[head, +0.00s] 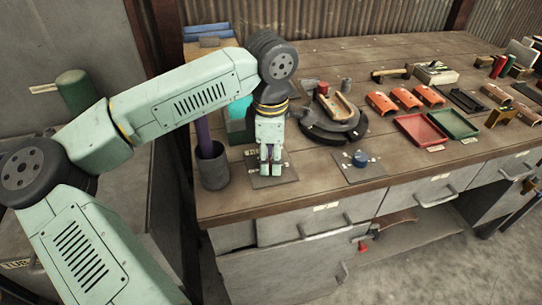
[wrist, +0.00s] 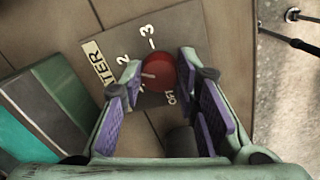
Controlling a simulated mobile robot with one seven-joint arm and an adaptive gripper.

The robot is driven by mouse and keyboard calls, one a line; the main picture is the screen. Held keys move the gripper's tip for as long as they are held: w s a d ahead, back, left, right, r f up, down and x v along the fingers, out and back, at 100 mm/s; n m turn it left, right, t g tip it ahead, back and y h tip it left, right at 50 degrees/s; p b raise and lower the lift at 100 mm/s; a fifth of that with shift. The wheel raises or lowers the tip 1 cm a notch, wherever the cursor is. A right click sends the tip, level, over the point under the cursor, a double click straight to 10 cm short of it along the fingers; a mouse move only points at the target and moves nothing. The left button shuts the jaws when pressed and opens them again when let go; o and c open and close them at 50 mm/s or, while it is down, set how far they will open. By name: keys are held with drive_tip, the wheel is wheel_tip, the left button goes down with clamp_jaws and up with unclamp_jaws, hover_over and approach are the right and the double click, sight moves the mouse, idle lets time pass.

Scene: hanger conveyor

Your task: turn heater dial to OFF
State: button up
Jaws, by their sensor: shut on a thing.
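The heater dial is a red round knob (wrist: 157,72) on a dark grey plate (wrist: 165,25), which also shows in the head view (head: 287,172). The plate carries part of the word HEATER, the marks 2 and 3, and OFF at the near side of the knob. A pale pointer line on the knob points left in the wrist view, toward a mark partly hidden by a finger. My gripper (wrist: 160,78) is shut on the knob, with one fingertip on each side. In the head view my gripper (head: 270,165) points down and hides the knob.
A blue knob (head: 360,158) sits on another plate to the right. A dark cup (head: 212,170) stands close to the left of my gripper. A round dark stand (head: 330,130) is behind. Red (head: 420,131) and green (head: 453,123) trays lie farther right.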

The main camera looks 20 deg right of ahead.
drive_tip(key=c, duration=0.5)
drive_tip(key=shift+o, duration=0.2)
drive_tip(key=shift+f+n+b, duration=0.1)
drive_tip(key=shift+n+b, duration=0.3)
drive_tip(key=shift+b, duration=0.2)
drive_tip(key=n+b, duration=0.2)
drive_tip(key=shift+f+b, duration=0.15)
drive_tip(key=shift+b, duration=0.2)
drive_tip(key=n+b, duration=0.5)
drive_tip(key=n, duration=0.1)
drive_tip(key=n+b, duration=0.1)
drive_tip(key=n, duration=0.2)
drive_tip(key=shift+w+r+y+b, duration=0.1)
drive_tip(key=shift+r+y+b, duration=0.1)
drive_tip(key=shift+y+b, duration=0.1)
drive_tip(key=n+b, duration=0.1)
drive_tip(key=n, duration=0.5)
drive_tip(key=shift+r, duration=0.1)
drive_tip(key=n, duration=0.6)
drive_tip(key=shift+w+g, duration=0.1)
drive_tip(key=shift+g, duration=0.3)
